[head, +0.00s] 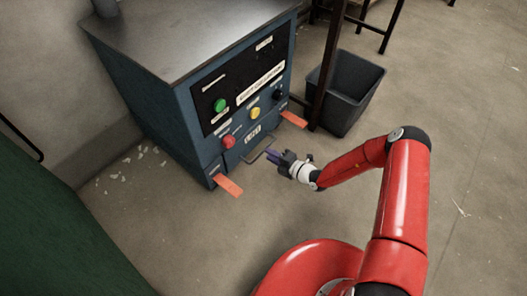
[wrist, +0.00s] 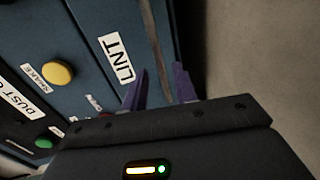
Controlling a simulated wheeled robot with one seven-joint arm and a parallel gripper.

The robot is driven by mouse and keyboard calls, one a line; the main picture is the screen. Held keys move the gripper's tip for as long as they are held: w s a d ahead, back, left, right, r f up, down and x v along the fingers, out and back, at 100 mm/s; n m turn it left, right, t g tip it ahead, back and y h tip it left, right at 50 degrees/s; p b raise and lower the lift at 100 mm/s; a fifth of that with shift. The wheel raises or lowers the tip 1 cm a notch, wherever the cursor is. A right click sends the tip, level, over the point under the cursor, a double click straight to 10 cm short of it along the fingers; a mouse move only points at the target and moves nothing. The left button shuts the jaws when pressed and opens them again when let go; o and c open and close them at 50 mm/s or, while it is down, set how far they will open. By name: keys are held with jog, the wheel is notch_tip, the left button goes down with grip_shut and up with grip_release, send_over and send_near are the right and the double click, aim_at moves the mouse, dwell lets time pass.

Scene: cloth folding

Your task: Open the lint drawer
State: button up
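The lint drawer (head: 252,133) is low on the front of the blue cabinet. It looks shut, and its white LINT label (wrist: 117,58) is readable in the wrist view. A thin metal handle (head: 257,149) sticks out from the drawer front. In the wrist view, a grey bar (wrist: 155,38) that looks like this handle runs down toward the space between my fingers. My gripper (head: 271,154) is at the handle's right end, its purple fingers apart. The fingers also show in the wrist view (wrist: 160,74). I cannot tell whether they touch the handle.
Green (head: 219,105), yellow (head: 255,112) and red (head: 229,142) buttons sit on the panel above. Orange tabs stick out at the left (head: 228,186) and right (head: 293,119) of the cabinet's base. A dark bin (head: 348,85) stands to the right. The floor in front is clear.

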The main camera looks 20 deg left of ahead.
jog(key=x, duration=0.5)
jog(key=shift+b, duration=0.3)
jog(key=shift+c, duration=0.2)
grip_shut()
jog(key=shift+s, duration=0.1)
